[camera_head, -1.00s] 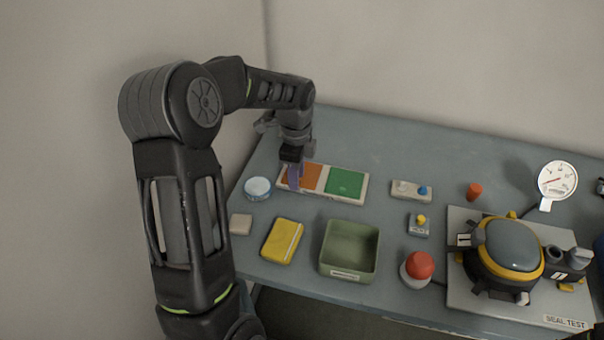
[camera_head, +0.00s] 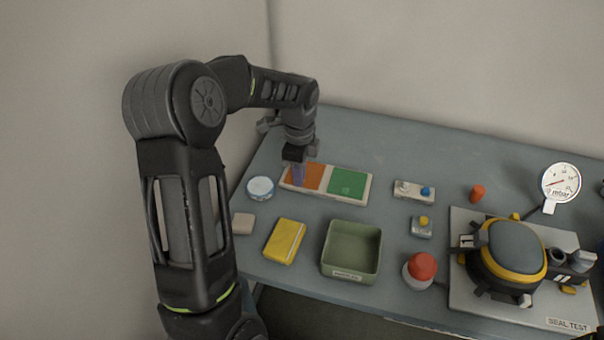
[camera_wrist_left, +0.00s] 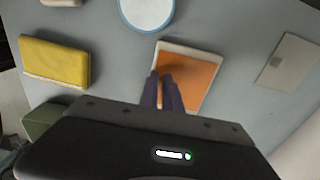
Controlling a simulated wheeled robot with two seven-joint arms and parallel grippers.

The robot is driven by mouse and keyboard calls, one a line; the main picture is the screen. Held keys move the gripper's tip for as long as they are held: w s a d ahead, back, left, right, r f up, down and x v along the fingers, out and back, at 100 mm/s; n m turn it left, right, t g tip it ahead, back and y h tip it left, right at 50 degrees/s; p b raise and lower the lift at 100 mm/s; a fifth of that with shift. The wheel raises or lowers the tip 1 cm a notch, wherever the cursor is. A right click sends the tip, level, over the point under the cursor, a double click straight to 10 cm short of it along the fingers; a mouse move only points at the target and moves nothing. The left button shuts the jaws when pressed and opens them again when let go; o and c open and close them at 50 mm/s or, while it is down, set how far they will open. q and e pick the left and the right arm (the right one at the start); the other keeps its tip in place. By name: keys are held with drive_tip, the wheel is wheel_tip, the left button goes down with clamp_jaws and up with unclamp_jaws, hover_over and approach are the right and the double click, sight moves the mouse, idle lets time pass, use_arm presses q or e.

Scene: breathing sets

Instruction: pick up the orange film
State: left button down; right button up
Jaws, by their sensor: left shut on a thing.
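The orange film (camera_head: 313,172) is a flat orange square in the left part of a pale tray (camera_head: 327,188). A green square (camera_head: 347,181) lies in the tray's right part. My left gripper (camera_head: 298,182) points down at the left side of the orange film, its purple fingers partly covering it. In the left wrist view the closed fingers (camera_wrist_left: 161,76) reach the near-left part of the orange film (camera_wrist_left: 195,75). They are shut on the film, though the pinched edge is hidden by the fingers. The film still lies flat in its recess.
A round white-lidded tub (camera_head: 260,187) stands close left of the tray. A seal test device (camera_head: 515,255) and red button (camera_head: 421,268) stand to the right. The table behind the tray is clear.

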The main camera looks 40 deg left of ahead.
use_arm(q)
wheel_tip(320, 180, up, 10)
drive_tip(key=b, duration=0.1)
idle(0.4)
idle(0.5)
